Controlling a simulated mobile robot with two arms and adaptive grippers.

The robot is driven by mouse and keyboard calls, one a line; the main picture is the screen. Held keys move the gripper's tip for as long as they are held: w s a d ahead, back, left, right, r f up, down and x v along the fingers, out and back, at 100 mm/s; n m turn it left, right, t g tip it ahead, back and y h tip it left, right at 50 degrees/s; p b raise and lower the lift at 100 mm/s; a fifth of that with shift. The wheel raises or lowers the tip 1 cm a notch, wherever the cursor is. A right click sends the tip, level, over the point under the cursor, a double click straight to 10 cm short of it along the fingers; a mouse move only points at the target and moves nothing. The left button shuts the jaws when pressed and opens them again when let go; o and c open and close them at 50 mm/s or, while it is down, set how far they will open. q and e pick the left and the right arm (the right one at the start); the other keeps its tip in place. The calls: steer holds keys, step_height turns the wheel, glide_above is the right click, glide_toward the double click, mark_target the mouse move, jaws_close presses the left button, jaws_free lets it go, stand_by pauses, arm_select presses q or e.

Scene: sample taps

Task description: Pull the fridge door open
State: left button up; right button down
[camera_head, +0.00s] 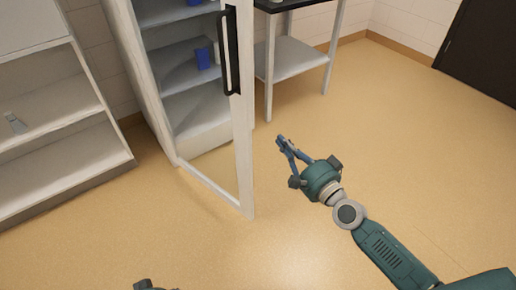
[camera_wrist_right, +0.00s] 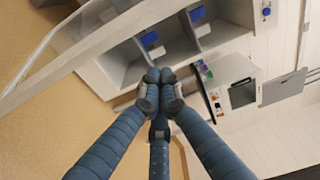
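The fridge (camera_head: 150,75) is a white cabinet at the upper left of the head view. Its glass door stands partly open, with its white frame (camera_head: 244,150) swung out toward me. A long black vertical handle (camera_head: 228,60) is on the door's free edge. My right gripper (camera_head: 283,144) is to the right of the door frame, low and apart from the handle. In the right wrist view its fingertips (camera_wrist_right: 158,80) meet with nothing visible between them. A small dark part at the bottom edge may be my left gripper (camera_head: 148,285); its fingers are hidden.
Blue containers (camera_head: 203,58) stand on the fridge shelves. An open white shelf unit (camera_head: 50,115) is on the left. A table with a lower shelf (camera_head: 290,58) stands right of the fridge. A dark door (camera_head: 485,50) is at the far right. The floor between is clear.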

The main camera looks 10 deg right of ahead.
arm_select(q)
step_height(320, 180, down, 6)
steer(key=p, duration=0.2)
steer(key=shift+s, duration=0.35)
arm_select(e)
steer(key=w+a, duration=0.6)
steer(key=shift+w+a+f, duration=0.25)
steer(key=shift+w, duration=0.15)
